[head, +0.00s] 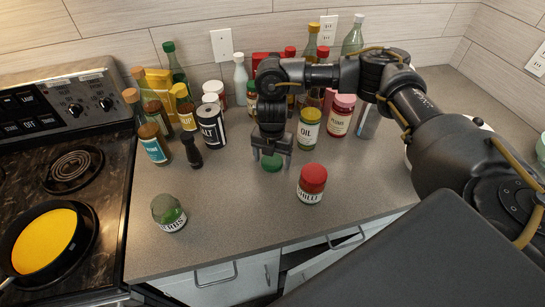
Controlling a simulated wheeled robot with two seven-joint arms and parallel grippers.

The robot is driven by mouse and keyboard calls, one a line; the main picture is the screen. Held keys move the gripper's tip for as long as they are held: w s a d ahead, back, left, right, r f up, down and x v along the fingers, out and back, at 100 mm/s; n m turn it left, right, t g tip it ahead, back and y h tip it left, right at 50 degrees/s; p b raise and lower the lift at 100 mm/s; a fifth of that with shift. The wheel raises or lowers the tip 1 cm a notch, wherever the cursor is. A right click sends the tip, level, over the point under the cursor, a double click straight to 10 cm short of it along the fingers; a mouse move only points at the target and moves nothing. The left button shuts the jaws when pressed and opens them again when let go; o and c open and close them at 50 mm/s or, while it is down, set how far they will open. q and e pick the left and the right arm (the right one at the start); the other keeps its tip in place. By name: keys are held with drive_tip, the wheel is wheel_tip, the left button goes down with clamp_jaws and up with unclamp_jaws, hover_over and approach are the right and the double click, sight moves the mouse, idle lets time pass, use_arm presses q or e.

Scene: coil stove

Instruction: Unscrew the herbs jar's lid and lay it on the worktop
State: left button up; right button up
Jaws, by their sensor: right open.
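The herbs jar (168,213) stands on the worktop (235,220) at the front left. It is greenish with a white label, and its top shows no bright lid. A green lid (272,163) appears to lie flat on the worktop near the middle. My right gripper (272,156) points down right over this lid, with its fingers open and apart on either side. Whether the fingers touch the lid cannot be told. My left gripper is out of view.
A red-lidded chilli jar (311,184) stands to the right of the lid. Several bottles and jars crowd the back, including oil (309,128) and salt (211,127). The stove with a pan (45,242) is at left. The front middle worktop is clear.

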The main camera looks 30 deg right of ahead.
sight(272, 160)
drive_tip(key=shift+r, duration=0.4)
wheel_tip(272, 160, up, 12)
drive_tip(key=b, duration=0.1)
drive_tip(key=shift+f, duration=0.2)
